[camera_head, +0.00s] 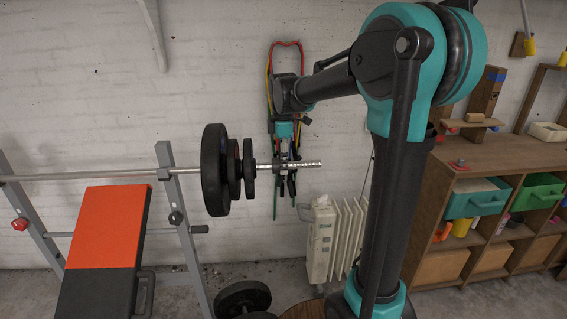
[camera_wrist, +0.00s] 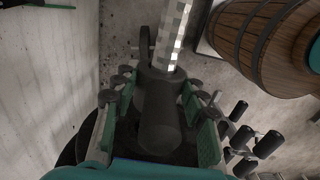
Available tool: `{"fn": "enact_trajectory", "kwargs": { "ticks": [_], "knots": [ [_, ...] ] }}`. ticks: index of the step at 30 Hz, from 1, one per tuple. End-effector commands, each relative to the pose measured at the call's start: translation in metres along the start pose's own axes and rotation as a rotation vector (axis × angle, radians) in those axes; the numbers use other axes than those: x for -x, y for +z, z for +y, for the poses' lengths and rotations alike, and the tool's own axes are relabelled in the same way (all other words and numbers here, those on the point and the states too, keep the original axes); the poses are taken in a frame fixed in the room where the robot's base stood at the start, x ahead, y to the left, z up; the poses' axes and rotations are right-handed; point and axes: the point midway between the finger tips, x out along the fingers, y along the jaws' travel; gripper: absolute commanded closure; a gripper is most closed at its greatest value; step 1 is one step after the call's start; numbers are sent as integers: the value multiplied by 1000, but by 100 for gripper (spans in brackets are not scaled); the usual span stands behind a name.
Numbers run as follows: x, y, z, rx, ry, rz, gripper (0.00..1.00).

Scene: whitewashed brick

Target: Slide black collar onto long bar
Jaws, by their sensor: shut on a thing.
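The long bar (camera_head: 265,167) lies level on the rack; its shiny sleeve (camera_wrist: 174,25) runs into the top of the wrist view. The black collar (camera_wrist: 160,100), a dark cylinder with a small lever, sits between my fingers. My gripper (camera_head: 286,170) is over the sleeve, between the outermost plate and the bar's free right end. In the wrist view my gripper (camera_wrist: 161,108) is shut on the collar, with teal-padded fingers on both sides. The sleeve meets the collar's upper end and appears to pass into it; the inside is hidden.
Several black plates (camera_head: 214,170) are on the bar, left of my gripper. A bench with an orange pad (camera_head: 107,227) stands left. Elastic bands (camera_head: 270,75) hang on the wall behind. A white radiator (camera_head: 335,235) is below right; a wooden barrel (camera_wrist: 265,40) shows in the wrist view.

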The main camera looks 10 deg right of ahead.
Motion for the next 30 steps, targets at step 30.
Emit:
{"fn": "enact_trajectory", "kwargs": {
  "ticks": [30],
  "knots": [
    [0,-30,0,1,0,0,94]
  ]
}}
